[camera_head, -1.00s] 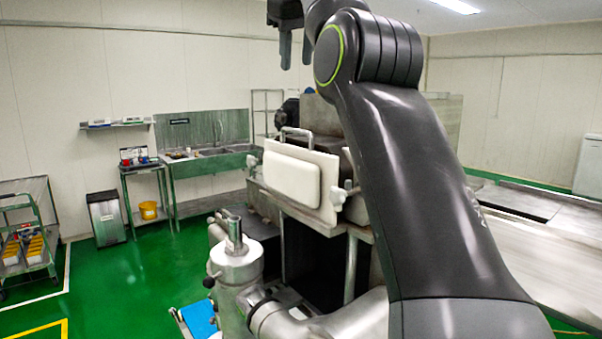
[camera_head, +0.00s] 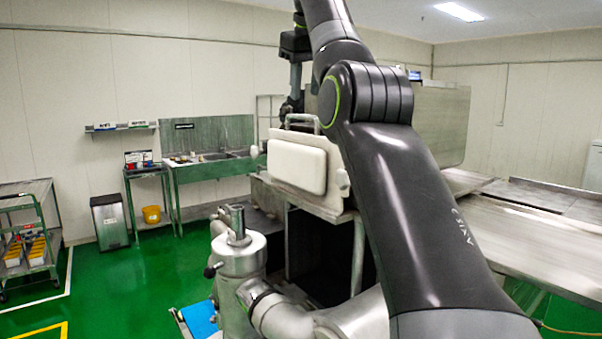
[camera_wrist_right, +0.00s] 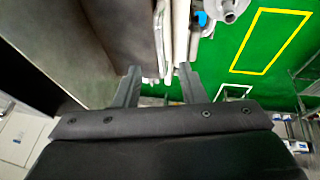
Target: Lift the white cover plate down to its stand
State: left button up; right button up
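The white cover plate (camera_head: 297,168) stands upright and slightly tilted on the front of the steel machine, with a metal handle (camera_head: 302,119) on its top edge. White knobs flank it. My right gripper (camera_head: 296,84) points down close to the handle; whether it is above or behind it I cannot tell. In the right wrist view its two fingers (camera_wrist_right: 158,82) are apart, with pale edge-on parts below and between them and nothing clearly gripped. My left gripper is not in view. I cannot make out the stand for certain.
A steel cylinder with pipes (camera_head: 238,255) stands in front of the machine, beside a low blue-topped item (camera_head: 201,318). My right arm hides the machine's right side. A steel table (camera_head: 530,250) lies right. Green floor (camera_head: 130,285) is open at left.

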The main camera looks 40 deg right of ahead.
aim_at(303, 117)
jog(key=b+x, duration=0.2)
jog(key=x, duration=0.3)
jog(key=shift+f, duration=0.1)
jog(key=shift+w+d+f, duration=0.2)
jog(key=shift+w, duration=0.05)
jog(key=shift+s+a+r, duration=0.2)
jog(key=shift+s+a, duration=0.05)
jog(key=c, duration=0.4)
grip_shut()
dwell(0.4)
